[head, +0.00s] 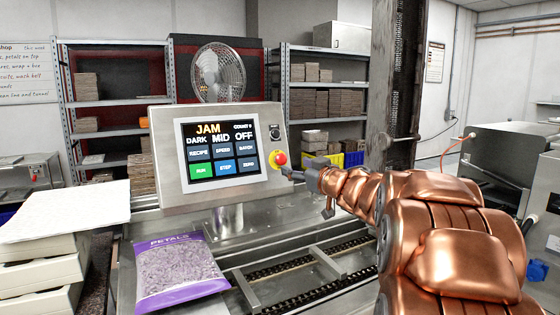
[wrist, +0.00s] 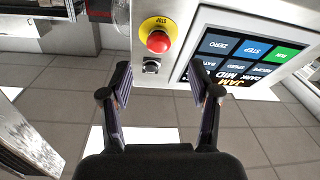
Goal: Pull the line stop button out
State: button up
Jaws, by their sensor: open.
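The line stop button (head: 280,159) is a red mushroom head on a yellow ring, on the right side of the grey control panel (head: 165,165). In the wrist view the red button (wrist: 158,41) sits at the top centre, on a yellow ring marked STOP. My gripper (head: 291,172) is close to the button, just right of and below it in the head view. In the wrist view my gripper (wrist: 163,80) is open and empty, its fingers apart, with the button beyond the tips. I cannot tell whether the button is pressed in.
The panel screen (head: 222,150) reads JAM, DARK, MID, OFF. A dark selector switch (wrist: 151,66) sits beside the button. A purple petals bag (head: 180,268) lies in front of the panel. A conveyor (head: 310,280) runs below. White stacked trays (head: 50,240) stand at left.

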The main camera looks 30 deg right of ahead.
aim_at(283, 161)
jog(key=shift+w+d+p, duration=0.2)
jog(key=shift+w+p, duration=0.15)
jog(key=shift+w, duration=3.5)
jog(key=shift+c, duration=0.2)
grip_shut()
